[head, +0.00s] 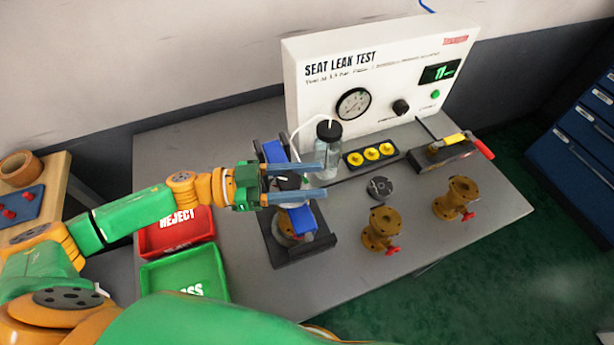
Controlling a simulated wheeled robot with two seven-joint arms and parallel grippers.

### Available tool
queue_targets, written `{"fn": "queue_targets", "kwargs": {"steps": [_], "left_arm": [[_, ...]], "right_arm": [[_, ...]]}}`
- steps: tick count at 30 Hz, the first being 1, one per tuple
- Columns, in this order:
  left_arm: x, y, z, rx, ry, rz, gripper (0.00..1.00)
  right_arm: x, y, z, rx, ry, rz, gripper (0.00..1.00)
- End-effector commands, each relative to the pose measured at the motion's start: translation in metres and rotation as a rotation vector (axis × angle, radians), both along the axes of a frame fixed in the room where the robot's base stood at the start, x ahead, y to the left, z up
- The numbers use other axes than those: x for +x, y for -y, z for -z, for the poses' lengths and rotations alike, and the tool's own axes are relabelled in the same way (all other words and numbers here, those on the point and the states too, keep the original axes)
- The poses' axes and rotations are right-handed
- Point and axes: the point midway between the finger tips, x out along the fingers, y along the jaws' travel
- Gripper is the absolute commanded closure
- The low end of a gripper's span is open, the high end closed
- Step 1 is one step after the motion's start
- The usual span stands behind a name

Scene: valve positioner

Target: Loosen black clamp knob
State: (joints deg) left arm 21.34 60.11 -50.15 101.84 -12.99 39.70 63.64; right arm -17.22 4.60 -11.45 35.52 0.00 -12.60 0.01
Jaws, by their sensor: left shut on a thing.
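The black clamp knob (289,182) sits on top of the clamp fixture (322,245), above its blue bars and brass-coloured part. My left gripper (322,181) reaches in from the left with its two long grey fingers on either side of the knob. It is shut on the knob, and the fingers partly cover it. The fixture's dark base rests on the grey bench. My right gripper is not in view.
The white seat leak test panel (370,75) stands behind, with a bottle (328,150) close by the fingers. Yellow seals (371,154), a black disc (380,188) and brass valves (382,228) stand right. Red (158,239) and green (155,285) trays lie left.

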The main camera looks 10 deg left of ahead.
Motion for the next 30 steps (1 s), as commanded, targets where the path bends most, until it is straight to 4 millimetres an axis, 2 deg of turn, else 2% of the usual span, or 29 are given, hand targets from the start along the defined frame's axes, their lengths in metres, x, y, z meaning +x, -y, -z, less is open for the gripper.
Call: {"fn": "queue_targets", "kwargs": {"steps": [5,11,21,30], "left_arm": [[0.000,0.000,-0.001,0.000,0.000,-0.012,1.00],[0.002,-0.001,-0.004,-0.002,-0.006,-0.091,1.00],[0.009,-0.005,-0.006,-0.006,-0.012,-0.384,1.00],[0.015,-0.012,-0.004,-0.007,-0.011,-0.671,1.00]], "right_arm": [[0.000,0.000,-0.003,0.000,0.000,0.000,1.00],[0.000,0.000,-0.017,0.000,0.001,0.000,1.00],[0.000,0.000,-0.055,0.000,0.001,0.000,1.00],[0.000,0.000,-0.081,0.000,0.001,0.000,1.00]]}}
